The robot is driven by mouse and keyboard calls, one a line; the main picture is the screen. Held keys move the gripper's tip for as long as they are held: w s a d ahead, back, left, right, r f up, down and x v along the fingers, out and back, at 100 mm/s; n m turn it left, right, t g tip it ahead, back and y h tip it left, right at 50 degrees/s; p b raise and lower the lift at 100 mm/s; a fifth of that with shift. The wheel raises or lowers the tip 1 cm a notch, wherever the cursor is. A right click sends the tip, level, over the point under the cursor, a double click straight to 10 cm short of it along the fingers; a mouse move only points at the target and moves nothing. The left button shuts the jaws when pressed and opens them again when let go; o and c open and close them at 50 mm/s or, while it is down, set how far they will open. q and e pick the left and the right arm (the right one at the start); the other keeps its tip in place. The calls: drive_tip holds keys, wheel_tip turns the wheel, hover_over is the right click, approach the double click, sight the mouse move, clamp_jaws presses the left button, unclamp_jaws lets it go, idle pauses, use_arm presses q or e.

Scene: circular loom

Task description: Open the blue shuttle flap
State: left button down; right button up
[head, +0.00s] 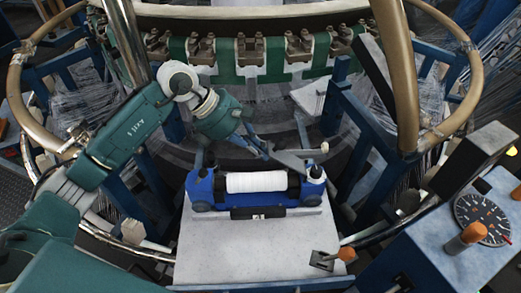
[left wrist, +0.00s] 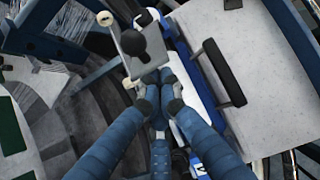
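The blue shuttle (head: 203,188) sits on the far part of the grey board, with a white roll (head: 257,182) lying across it. A grey flap-like arm (head: 291,162) lies behind the roll near the shuttle's right end. In the left wrist view a grey plate with a black knob (left wrist: 143,47) is just beyond my fingertips. My left gripper (head: 258,146) is over the shuttle's far side. In the left wrist view its blue fingers (left wrist: 160,92) are bunched with tips close together. I see nothing clearly held; the exact contact is hidden. My right gripper is not in view.
The grey board (head: 250,250) is bare in front of the shuttle. A small orange-tipped lever (head: 346,254) stands at its front right. A panel with a dial (head: 482,219) is at the right. A thick brown post (head: 397,80) and blue loom frame bars surround the area.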

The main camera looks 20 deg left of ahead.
sight(273, 149)
use_arm(q)
drive_tip(key=shift+w+d+r+g+y+p, duration=0.2)
drive_tip(key=shift+d+r+y+p, duration=0.15)
drive_tip(key=shift+r+y+p, duration=0.15)
drive_tip(key=shift+w+d+r+g+y+p, duration=0.15)
drive_tip(key=shift+d+r+y+p, duration=0.2)
drive_tip(key=shift+r, duration=0.25)
drive_tip(key=shift+w+d+r, duration=0.1)
drive_tip(key=shift+d+r, duration=0.05)
drive_tip(key=shift+d, duration=0.05)
drive_tip(key=w+d+r, duration=0.2)
drive_tip(key=d, duration=0.3)
drive_tip(key=w+d+r+y+b, duration=0.1)
drive_tip(key=d+r, duration=0.1)
drive_tip(key=d, duration=0.3)
drive_tip(key=shift+w+d, duration=0.3)
drive_tip(key=shift+w, duration=0.1)
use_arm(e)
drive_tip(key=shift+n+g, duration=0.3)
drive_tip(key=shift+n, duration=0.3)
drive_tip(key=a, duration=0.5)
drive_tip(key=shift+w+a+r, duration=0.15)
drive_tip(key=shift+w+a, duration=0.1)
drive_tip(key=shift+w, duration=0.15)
use_arm(q)
drive_tip(key=shift+d, duration=0.2)
